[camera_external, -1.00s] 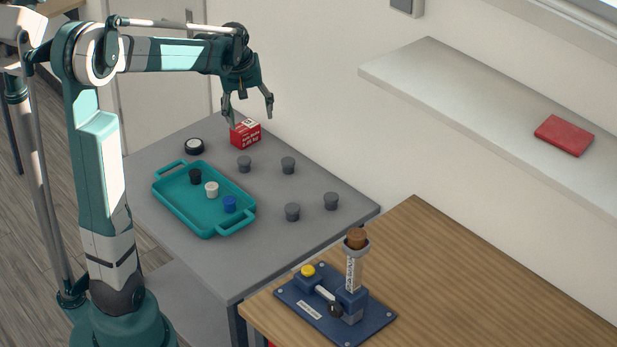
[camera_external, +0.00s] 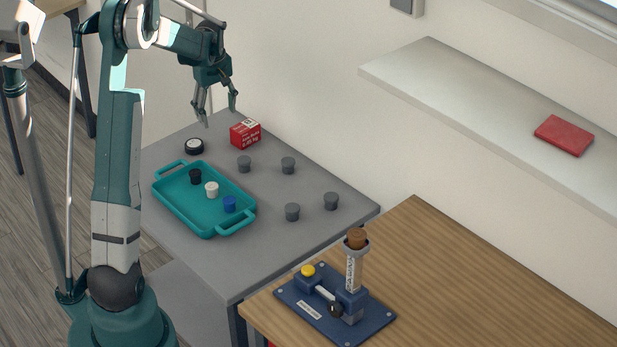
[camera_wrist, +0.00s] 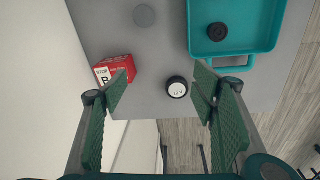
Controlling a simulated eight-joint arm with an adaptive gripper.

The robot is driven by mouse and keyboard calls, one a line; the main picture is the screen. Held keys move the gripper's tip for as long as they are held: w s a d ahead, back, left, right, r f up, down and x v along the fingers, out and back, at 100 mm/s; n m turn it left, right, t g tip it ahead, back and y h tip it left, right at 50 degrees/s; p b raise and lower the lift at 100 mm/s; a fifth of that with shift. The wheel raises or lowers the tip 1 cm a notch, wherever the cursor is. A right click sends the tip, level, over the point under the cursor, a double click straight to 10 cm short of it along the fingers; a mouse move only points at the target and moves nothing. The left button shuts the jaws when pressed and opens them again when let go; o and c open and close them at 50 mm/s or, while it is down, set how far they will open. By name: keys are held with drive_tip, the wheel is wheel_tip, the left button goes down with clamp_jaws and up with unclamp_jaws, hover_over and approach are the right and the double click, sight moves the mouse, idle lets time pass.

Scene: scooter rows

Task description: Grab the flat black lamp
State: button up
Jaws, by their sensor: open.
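The flat black lamp (camera_external: 194,146) is a low round black puck with a white top. It lies on the grey table between the teal tray and the red box. In the wrist view the lamp (camera_wrist: 177,87) shows dark lettering on its white face and sits between the fingers in the picture. My gripper (camera_external: 219,112) is open and empty, above the table's far end and above the lamp, not touching it. In the wrist view both green-padded fingers of my gripper (camera_wrist: 162,85) are spread wide.
A red box (camera_external: 245,134) stands close to the lamp's right. A teal tray (camera_external: 184,218) holds black, white and blue small pieces. Several grey knobs (camera_external: 288,165) stand on the grey table (camera_external: 262,260). A wall runs along the right side. A wooden table (camera_external: 420,260) bears a blue device.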

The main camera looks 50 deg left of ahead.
sight(194, 143)
drive_tip(key=a+f+n, duration=0.1)
drive_tip(key=a+f, duration=0.2)
drive_tip(key=s+a+f+n, duration=0.1)
drive_tip(key=a+f, duration=0.2)
drive_tip(key=a, duration=0.1)
drive_tip(key=s+a+f, duration=0.1)
drive_tip(key=a+f, duration=0.2)
drive_tip(key=a, duration=0.1)
drive_tip(key=shift+s+a+n+g+h+p, duration=0.15)
drive_tip(key=shift+a+n+g+h+p, duration=0.15)
drive_tip(key=shift+n+g+p, duration=0.1)
drive_tip(key=shift+f, duration=0.1)
drive_tip(key=shift+f, duration=1.25)
drive_tip(key=shift+a+f+b, duration=0.15)
drive_tip(key=shift+f+b, duration=0.65)
drive_tip(key=shift+f, duration=1.85)
drive_tip(key=c, duration=1)
